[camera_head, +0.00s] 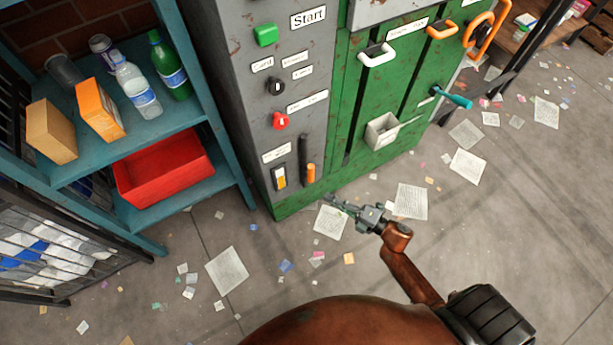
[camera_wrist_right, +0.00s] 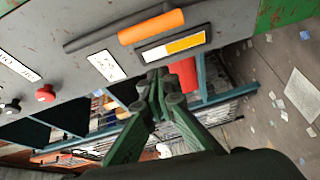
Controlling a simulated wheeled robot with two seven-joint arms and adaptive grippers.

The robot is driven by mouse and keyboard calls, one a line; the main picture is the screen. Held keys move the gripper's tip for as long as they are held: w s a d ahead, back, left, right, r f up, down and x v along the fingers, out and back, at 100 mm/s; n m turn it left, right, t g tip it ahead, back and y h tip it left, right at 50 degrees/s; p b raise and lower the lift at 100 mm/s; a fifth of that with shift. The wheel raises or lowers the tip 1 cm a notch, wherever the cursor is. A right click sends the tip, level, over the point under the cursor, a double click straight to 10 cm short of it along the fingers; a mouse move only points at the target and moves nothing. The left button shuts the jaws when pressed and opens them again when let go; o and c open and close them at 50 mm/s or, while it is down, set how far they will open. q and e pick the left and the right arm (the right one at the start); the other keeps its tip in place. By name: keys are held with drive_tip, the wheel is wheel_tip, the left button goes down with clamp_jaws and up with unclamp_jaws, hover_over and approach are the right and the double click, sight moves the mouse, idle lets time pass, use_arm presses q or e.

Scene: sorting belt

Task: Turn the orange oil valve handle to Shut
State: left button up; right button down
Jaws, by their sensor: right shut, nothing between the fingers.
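A lever with a dark bar and an orange grip (camera_head: 310,173) hangs nearly straight down on the lower grey front of the machine. In the right wrist view the orange grip (camera_wrist_right: 151,26) lies across the top, beside a yellow-and-white switch plate. The labels near it are too small to read. My right gripper (camera_head: 331,199) is shut and empty, in front of the machine's base and below the orange grip in the head view. In the wrist view its fingertips (camera_wrist_right: 158,78) meet, apart from the grip. My left gripper is out of view.
The grey and green machine has a red knob (camera_head: 280,121), a white handle (camera_head: 376,54), an orange pull handle (camera_head: 441,28) and a teal lever (camera_head: 453,97). A teal shelf (camera_head: 177,120) with bottles, boxes and a red bin (camera_head: 164,168) stands left. Papers litter the open floor.

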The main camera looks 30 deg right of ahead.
sight(311, 179)
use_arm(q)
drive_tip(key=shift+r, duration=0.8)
use_arm(e)
drive_tip(key=shift+w+a+r+n+y, duration=0.15)
drive_tip(key=shift+a+r+n+y, duration=0.4)
drive_tip(key=shift+r+n, duration=0.25)
drive_tip(key=shift+w+a+f, duration=0.1)
drive_tip(key=b+x, duration=0.4)
drive_tip(key=x, duration=0.6)
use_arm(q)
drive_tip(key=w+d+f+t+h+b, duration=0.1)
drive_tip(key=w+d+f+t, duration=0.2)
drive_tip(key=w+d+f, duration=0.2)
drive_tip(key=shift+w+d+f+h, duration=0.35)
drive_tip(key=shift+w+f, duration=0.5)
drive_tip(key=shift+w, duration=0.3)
use_arm(e)
drive_tip(key=shift+w+d, duration=0.2)
drive_tip(key=shift+d, duration=0.85)
drive_tip(key=shift+w+d, duration=0.2)
drive_tip(key=shift+d, duration=0.85)
